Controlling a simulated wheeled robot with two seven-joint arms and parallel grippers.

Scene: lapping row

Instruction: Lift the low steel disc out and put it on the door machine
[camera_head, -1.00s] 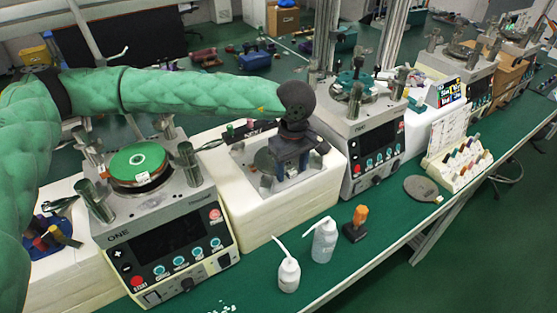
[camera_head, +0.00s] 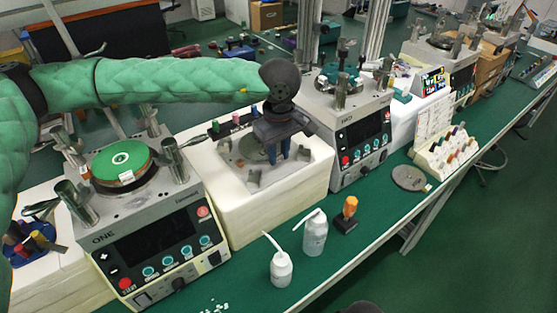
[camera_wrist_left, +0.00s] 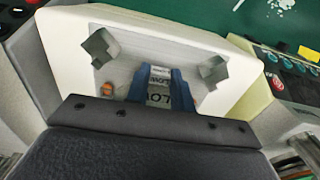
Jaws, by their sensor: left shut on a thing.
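My left gripper (camera_head: 276,153) reaches down over the light grey top plate of a white block between two machines. Its blue fingers also show in the wrist view (camera_wrist_left: 160,88). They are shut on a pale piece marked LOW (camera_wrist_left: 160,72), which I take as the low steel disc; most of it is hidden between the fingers. I cannot tell whether it is clear of the plate. Machine ONE (camera_head: 150,240) carries a green-topped disc (camera_head: 120,162). Machine TWO (camera_head: 352,135) stands to the right, with more machines (camera_head: 440,60) beyond. None is visibly marked as the door machine. My right gripper is not in view.
The white block (camera_head: 275,205) has upright grey corner pieces around its plate. Two white bottles (camera_head: 315,235) and an orange-handled tool (camera_head: 348,215) stand in front. A flat grey disc (camera_head: 408,178) lies on the green bench, left of a colored rack (camera_head: 455,155).

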